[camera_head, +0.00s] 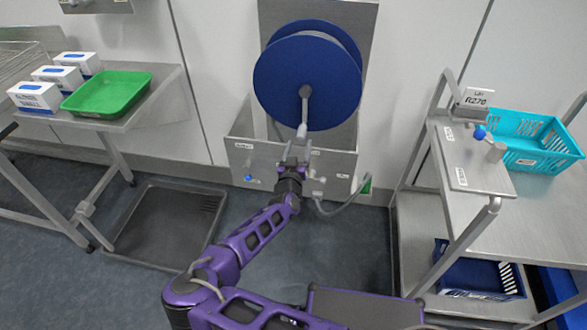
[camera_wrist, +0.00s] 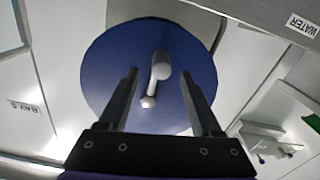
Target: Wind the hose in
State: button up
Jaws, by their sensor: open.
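The hose reel (camera_head: 290,88) is a large blue disc on a steel wall panel. A grey crank (camera_head: 305,105) runs down from its hub to a pale handle. In the wrist view the reel (camera_wrist: 105,75) fills the middle, and the crank knob (camera_wrist: 149,101) shows between the fingers. My gripper (camera_head: 297,150) is at the handle's lower end, its fingers (camera_wrist: 160,74) open on either side in the picture; contact cannot be told. A grey hose (camera_head: 345,205) curves out at the lower right of the steel box (camera_head: 335,160) under the reel.
At left a steel table (camera_head: 150,105) bears a green tray (camera_head: 108,92) and glove boxes (camera_head: 38,96). A drain tray (camera_head: 165,230) lies on the floor. At right a steel cart (camera_head: 465,165) carries a turquoise basket (camera_head: 530,140), with a dark blue crate (camera_head: 480,275) below.

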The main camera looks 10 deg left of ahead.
jog(key=s, duration=1.1)
jog(key=shift+s, duration=0.3)
